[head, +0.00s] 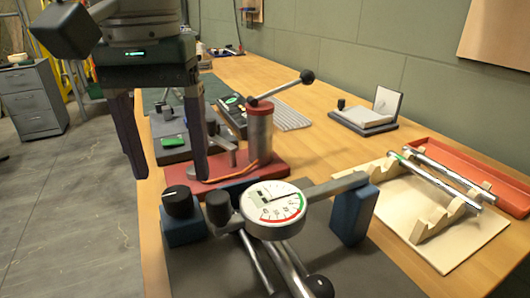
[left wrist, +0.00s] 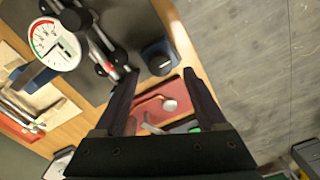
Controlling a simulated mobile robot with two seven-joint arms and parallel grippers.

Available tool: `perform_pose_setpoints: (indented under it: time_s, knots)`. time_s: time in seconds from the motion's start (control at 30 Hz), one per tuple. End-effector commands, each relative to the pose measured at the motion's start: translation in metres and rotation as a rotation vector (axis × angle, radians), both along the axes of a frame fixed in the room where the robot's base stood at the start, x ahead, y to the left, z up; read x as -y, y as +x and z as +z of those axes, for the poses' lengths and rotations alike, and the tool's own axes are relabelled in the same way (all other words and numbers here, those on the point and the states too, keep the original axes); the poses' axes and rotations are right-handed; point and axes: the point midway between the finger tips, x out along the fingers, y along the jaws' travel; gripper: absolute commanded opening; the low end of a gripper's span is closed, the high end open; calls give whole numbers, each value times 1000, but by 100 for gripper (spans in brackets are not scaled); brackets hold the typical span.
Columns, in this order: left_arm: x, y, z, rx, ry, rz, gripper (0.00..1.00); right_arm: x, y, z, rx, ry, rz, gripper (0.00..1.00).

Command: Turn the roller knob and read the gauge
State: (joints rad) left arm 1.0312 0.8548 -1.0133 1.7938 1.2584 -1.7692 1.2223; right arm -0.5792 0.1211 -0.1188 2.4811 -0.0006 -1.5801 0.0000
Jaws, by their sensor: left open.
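The round white dial gauge (head: 272,203) has a black needle and red and green scale bands. It is mounted over metal rods on a dark mat, and it also shows at the upper left of the left wrist view (left wrist: 55,45). A black knob with a white mark (head: 179,201) sits on a blue block just left of the gauge; it shows in the left wrist view too (left wrist: 157,58). My left gripper (head: 168,172) is open and empty, pointing down, above and behind this knob. In the left wrist view the knob appears just beyond and between the fingertips.
A red-based pump (head: 261,135) with a black-ended lever stands behind the gauge, near my left fingers. A second black knob (head: 218,208) is close beside the gauge. At right are a wooden rod rack (head: 440,225) and red tray (head: 470,165). Bare tabletop lies between.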

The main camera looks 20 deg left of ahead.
Motion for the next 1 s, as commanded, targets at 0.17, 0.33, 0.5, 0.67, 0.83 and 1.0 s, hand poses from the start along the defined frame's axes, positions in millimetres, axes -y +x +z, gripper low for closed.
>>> perform_pose_setpoints:
  time_s: [0.17, 0.33, 0.5, 0.67, 0.83, 1.0]
  knots:
    - [0, 0, -28, -1, 1, -1, 74, 0, 0, -8, 0, 1, 0, 50]
    - [0, 0, -36, 0, 0, -1, 74, 0, 0, -9, -1, 1, 0, 50]
    - [0, 0, -36, 1, 0, -2, 74, 0, 0, -9, -1, 2, 1, 50]
    - [0, 0, -36, 1, 0, -2, 62, -1, 0, -9, -1, 2, 1, 50]
    - [0, 0, -36, 1, 0, -2, 43, -1, -1, -9, -2, 2, 1, 50]
    - [0, 0, -36, 1, 0, -2, 24, -1, -1, -10, -2, 2, 1, 50]
